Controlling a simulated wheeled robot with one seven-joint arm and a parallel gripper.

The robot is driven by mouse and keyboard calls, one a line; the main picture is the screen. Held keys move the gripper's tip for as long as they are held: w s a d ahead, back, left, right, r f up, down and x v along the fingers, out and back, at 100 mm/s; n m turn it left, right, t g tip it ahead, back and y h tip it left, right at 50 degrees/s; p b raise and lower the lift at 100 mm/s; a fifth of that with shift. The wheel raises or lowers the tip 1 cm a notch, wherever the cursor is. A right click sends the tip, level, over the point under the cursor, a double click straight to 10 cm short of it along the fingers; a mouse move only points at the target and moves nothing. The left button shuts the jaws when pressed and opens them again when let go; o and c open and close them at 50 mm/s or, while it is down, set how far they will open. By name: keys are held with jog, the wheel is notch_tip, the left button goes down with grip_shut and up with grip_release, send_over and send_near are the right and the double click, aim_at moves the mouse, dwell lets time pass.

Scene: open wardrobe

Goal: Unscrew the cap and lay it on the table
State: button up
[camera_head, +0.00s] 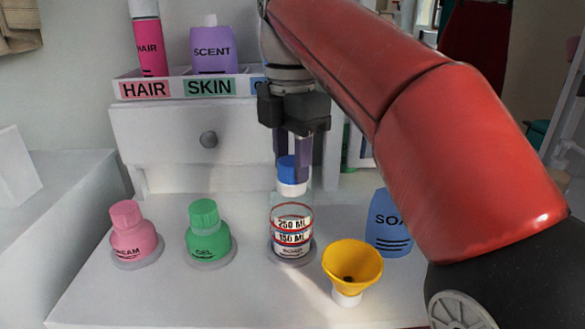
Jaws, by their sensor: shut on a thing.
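The blue cap (287,167) is between the fingers of my gripper (291,172), which points straight down and is shut on it. A white collar shows right under the cap. Below is a clear bottle (292,226) with 250 ML and 150 ML marks and red lines, upright in a grey ring on the white table (190,290). The cap is in line with the bottle's top. I cannot tell whether the cap is still seated on the neck or loose.
A pink cream bottle (133,236) and a green gel bottle (207,238) stand to the left. A yellow funnel (352,262) and a blue soap pack (385,225) are to the right. A labelled tray (170,88) sits on a drawer unit behind. The front left tabletop is clear.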

jog(key=n, duration=1)
jog(key=o, duration=1.1)
jog(key=shift+c, duration=0.4)
jog(key=shift+c, duration=0.2)
